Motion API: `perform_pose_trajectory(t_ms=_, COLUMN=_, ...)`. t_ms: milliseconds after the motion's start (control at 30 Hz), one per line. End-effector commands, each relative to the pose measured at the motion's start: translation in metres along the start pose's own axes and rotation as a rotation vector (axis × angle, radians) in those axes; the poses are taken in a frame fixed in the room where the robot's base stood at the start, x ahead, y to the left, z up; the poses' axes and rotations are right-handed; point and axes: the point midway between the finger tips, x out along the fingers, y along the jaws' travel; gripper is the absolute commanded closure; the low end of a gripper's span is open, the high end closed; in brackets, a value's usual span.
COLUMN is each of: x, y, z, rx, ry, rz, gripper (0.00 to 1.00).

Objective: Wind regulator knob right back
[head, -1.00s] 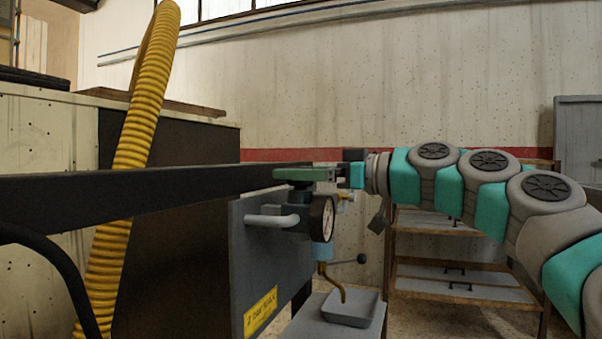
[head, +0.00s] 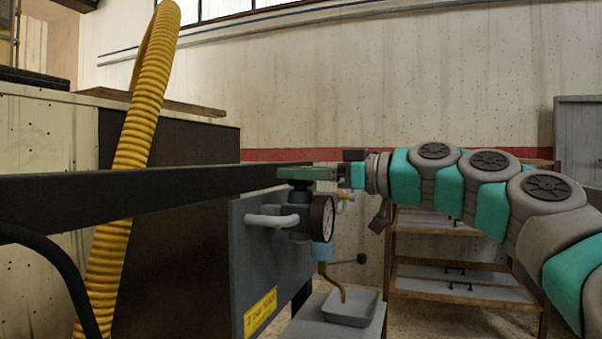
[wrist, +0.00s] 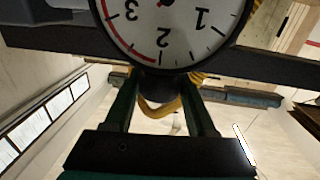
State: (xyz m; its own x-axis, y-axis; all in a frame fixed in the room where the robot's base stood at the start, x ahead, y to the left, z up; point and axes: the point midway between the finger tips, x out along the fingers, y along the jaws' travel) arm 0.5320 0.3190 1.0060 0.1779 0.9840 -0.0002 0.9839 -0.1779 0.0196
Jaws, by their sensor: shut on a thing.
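The regulator (head: 300,218) is a dark body on a grey panel, with a round gauge (head: 322,218) on its front side. My gripper (head: 305,174) reaches in from the right and is shut on the knob. In the wrist view the gauge (wrist: 168,30) is upside down, with numbers 1 to 3 and a red arc; its needle reading is cut off.
A dark beam (head: 130,192) crosses at the left. A grey tray (head: 350,308) stands below. A yellow hose (head: 140,120) hangs at left.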

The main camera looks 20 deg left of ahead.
Motion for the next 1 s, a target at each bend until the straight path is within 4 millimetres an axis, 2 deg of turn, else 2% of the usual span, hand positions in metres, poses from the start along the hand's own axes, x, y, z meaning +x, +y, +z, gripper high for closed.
perform_pose_trajectory(t_ms=467, x=0.0014, y=0.0032, z=-0.0065, rx=0.004, ry=0.005, rz=-0.197, gripper=0.99)
perform_pose_trajectory(t_ms=600, x=0.0016, y=0.0029, z=-0.0027, rx=0.005, ry=0.004, rz=-0.248, gripper=0.99)
perform_pose_trajectory(t_ms=1000, x=-0.0004, y=0.0006, z=-0.0003, rx=-0.001, ry=0.007, rz=-0.273, gripper=0.99)
